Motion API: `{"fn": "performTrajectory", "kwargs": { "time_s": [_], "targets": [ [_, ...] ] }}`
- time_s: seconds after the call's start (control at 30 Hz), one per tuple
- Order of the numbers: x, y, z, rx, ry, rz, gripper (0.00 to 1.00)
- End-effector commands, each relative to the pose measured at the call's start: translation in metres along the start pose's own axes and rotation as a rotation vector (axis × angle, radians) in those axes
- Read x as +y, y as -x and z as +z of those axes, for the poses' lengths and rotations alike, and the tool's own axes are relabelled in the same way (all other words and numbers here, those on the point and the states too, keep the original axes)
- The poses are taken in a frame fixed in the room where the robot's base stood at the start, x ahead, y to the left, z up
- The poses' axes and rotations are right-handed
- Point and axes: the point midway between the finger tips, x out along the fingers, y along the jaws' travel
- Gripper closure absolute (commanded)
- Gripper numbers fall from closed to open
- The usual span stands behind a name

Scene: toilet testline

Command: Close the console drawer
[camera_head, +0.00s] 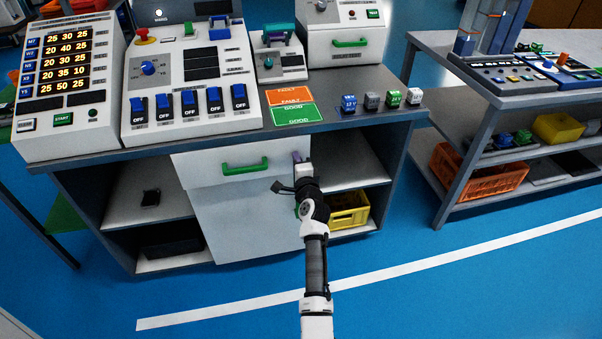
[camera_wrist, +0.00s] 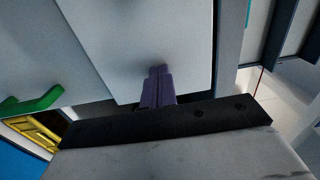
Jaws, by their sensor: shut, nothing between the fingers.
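My gripper (camera_head: 297,157) is at the right end of the drawer front, to the right of the handle. In the wrist view its purple fingers (camera_wrist: 158,82) are together and empty, with their tips at or very near a white panel (camera_wrist: 135,45). Contact cannot be made out. A green handle (camera_wrist: 35,102) shows at the left there.
Below the drawer is a white cabinet door (camera_head: 245,220). Open shelves flank it, with a yellow crate (camera_head: 352,212) at the lower right, near my arm. Small cubes (camera_head: 372,100) stand on the console top (camera_head: 340,85). Blue floor in front is clear.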

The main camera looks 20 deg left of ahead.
Motion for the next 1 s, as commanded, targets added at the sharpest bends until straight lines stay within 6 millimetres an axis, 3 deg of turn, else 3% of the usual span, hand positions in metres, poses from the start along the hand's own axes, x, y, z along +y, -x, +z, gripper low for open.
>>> {"fn": "performTrajectory", "kwargs": {
  "time_s": [0.33,1.0],
  "targets": [
    [-0.001,-0.017,0.0,0.0,0.0,-0.001,1.0],
    [-0.003,-0.016,-0.001,0.001,-0.001,-0.004,1.0]
  ]
}}
